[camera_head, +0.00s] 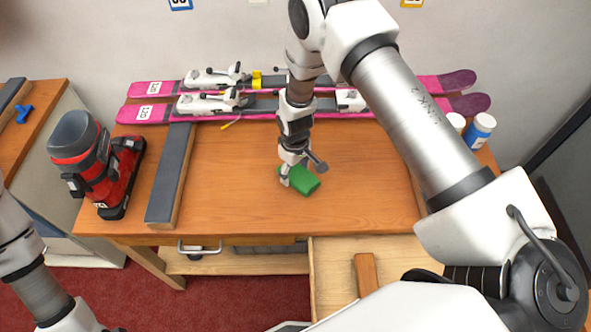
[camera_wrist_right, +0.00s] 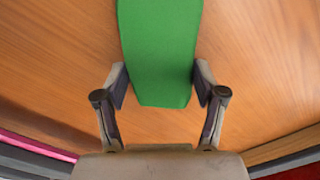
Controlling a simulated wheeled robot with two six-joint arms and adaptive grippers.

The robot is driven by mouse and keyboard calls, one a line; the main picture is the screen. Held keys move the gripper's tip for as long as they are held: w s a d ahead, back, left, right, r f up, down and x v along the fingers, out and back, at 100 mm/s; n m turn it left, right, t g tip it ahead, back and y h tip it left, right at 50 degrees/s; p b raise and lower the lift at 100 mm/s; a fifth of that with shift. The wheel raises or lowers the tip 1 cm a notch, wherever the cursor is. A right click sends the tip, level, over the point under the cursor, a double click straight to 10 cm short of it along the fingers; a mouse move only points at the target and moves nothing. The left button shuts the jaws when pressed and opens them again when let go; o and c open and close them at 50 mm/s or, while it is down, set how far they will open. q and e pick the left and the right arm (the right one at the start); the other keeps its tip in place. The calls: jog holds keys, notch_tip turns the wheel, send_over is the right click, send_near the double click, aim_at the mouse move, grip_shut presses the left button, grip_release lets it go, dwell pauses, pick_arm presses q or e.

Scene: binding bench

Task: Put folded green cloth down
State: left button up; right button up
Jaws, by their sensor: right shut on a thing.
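The folded green cloth (camera_head: 305,181) is a small green block shape at the middle of the wooden bench top (camera_head: 235,195). My right gripper (camera_head: 299,177) points down at it, with its fingers on either side. In the right wrist view, the cloth (camera_wrist_right: 160,50) lies between the two fingertips (camera_wrist_right: 160,88), which are closed on its sides. The cloth is at or just above the bench; I cannot tell whether it touches the wood. My left arm shows at the lower left, but its gripper is out of the picture.
Two pink skis (camera_head: 150,113) with bindings lie along the back. A red and grey boot (camera_head: 112,178) stands at the left beside a long dark-topped bar (camera_head: 172,178). A blue bottle (camera_head: 480,131) stands back right. An open drawer (camera_head: 330,262) juts from the front. Bench around the cloth is clear.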

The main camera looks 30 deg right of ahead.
jog(key=o, duration=0.9)
jog(key=shift+f, duration=0.15)
jog(key=shift+o, duration=0.9)
jog(key=shift+w, duration=0.1)
jog(key=shift+a, duration=0.15)
